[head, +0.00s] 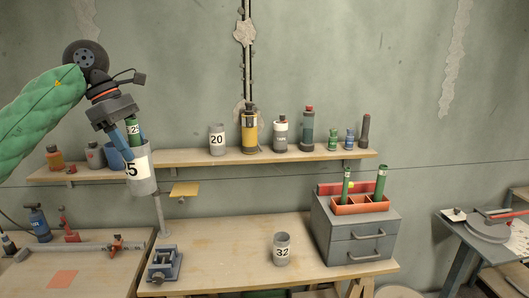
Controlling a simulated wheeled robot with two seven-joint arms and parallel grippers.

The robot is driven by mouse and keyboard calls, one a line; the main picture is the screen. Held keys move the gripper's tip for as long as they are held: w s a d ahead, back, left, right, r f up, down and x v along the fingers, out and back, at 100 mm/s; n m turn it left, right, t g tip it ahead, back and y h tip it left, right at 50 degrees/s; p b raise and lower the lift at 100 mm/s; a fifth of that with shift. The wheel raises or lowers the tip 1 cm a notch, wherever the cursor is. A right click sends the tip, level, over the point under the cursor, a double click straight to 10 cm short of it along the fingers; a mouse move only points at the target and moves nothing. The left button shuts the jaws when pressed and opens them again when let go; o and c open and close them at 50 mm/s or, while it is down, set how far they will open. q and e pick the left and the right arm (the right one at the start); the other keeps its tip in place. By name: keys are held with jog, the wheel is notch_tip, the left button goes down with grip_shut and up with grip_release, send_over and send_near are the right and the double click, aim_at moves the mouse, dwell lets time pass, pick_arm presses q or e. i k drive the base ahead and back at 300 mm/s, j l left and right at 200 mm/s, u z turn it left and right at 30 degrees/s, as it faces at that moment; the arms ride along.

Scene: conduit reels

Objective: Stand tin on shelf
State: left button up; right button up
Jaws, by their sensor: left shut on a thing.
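My left gripper (131,143) comes down from the upper left and is shut on a grey tin (143,185), seemingly by its rim. The tin has a white label on which a "5" shows, and it hangs about upright in front of the left part of the shelf. A green piece (134,127) marked "25" stands up from the tin beside the blue fingers; its lower part is hidden. The wooden wall shelf (195,159) runs behind. A grey tin marked "20" (217,145) stands on it. Another marked "32" (281,255) stands on the bench. My right gripper is out of view.
The shelf's right half holds a yellow canister (249,133) and several bottles. Its left end holds an orange jar (55,158) and other containers. A grey drawer unit (345,232) with an orange tray stands on the bench. A small vise (164,264) sits at the bench's left.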

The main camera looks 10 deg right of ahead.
aim_at(176, 154)
jog(key=i, duration=1.5)
